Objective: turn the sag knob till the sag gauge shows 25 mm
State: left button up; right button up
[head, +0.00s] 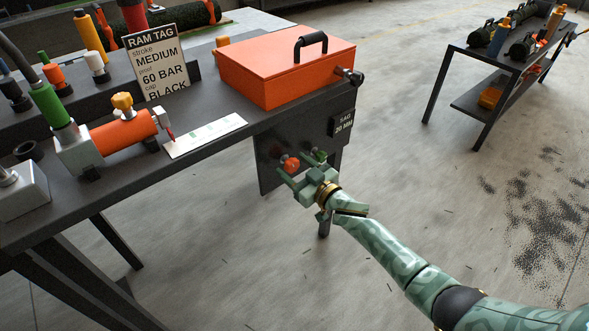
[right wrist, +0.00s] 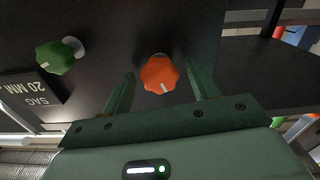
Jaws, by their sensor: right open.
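A dark panel (head: 272,150) hangs below the bench's right end. It carries an orange-red lobed knob (head: 291,164), a green lobed knob (head: 319,155) and a sag gauge (head: 343,124) that reads 20 mm. My right gripper (head: 300,168) is open in front of the panel. In the right wrist view, the orange-red knob (right wrist: 160,74) lies between its open fingers, apart from both. There the green knob (right wrist: 55,57) is left of the fingers, close to the upside-down gauge plate (right wrist: 32,93). No label shows which knob is for sag. My left gripper is out of view.
An orange case (head: 275,78) with a black handle stands on the bench above the panel. A ram tag card (head: 157,62) and an orange cylinder (head: 123,132) are further left. A second table (head: 490,70) stands at the back right. Concrete floor between is clear.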

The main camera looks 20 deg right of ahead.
jog(key=c, duration=1)
jog(key=n, duration=0.5)
jog(key=shift+f+n, duration=0.1)
jog(key=shift+n, duration=0.2)
jog(key=n, duration=0.2)
jog(key=shift+s+a+n, duration=0.1)
jog(key=shift+n, duration=1.1)
jog(key=o, duration=1)
